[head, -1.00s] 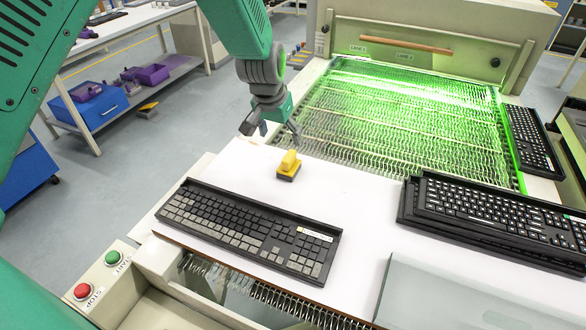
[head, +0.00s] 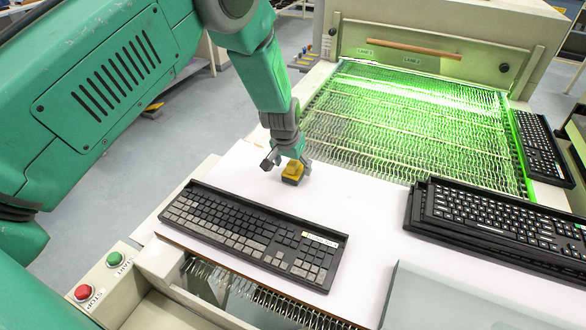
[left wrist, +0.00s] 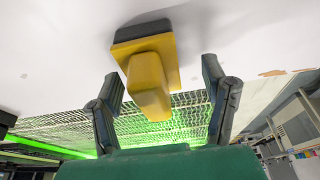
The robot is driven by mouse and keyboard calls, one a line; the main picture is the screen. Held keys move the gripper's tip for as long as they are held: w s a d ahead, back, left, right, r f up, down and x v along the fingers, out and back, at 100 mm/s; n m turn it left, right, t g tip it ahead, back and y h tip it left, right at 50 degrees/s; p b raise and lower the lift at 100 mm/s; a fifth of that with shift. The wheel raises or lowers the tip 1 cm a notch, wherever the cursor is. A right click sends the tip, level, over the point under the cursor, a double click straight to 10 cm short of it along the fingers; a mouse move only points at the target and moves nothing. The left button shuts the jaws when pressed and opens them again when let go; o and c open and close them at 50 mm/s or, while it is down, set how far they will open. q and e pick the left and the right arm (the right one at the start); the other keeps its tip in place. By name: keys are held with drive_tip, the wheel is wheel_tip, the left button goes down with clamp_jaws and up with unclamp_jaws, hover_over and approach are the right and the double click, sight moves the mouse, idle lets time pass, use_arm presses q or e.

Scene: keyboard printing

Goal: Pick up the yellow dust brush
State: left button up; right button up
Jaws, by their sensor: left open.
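The yellow dust brush (head: 292,172) stands on the white table just behind the keyboard, its dark base down. In the left wrist view the brush (left wrist: 149,80) shows its yellow handle pointing toward the gripper, between the two fingers. My left gripper (head: 287,164) is open right at the brush, with one finger on each side. In the left wrist view the fingers (left wrist: 163,95) stand apart from the handle, with a gap on both sides. My right gripper is not seen.
A keyboard (head: 255,234) lies in front of the brush. Stacked keyboards (head: 490,218) are at the right. A green-lit mesh conveyor (head: 405,120) runs behind the brush. A grey panel (head: 440,298) is at the front right. Red (head: 83,292) and green (head: 114,258) buttons are front left.

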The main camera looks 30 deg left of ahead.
use_arm(q)
drive_tip(key=shift+w+f, duration=0.2)
drive_tip(key=shift+f, duration=0.45)
drive_tip(key=shift+w+d+f, duration=0.15)
drive_tip(key=shift+d+f, duration=0.05)
drive_tip(key=shift+d, duration=0.05)
drive_tip(key=shift+d+r, duration=0.1)
drive_tip(key=shift+d, duration=0.15)
drive_tip(key=shift+c, duration=1.2)
drive_tip(key=c, duration=1.1)
drive_tip(key=shift+a, duration=0.25)
drive_tip(key=shift+c, duration=0.2)
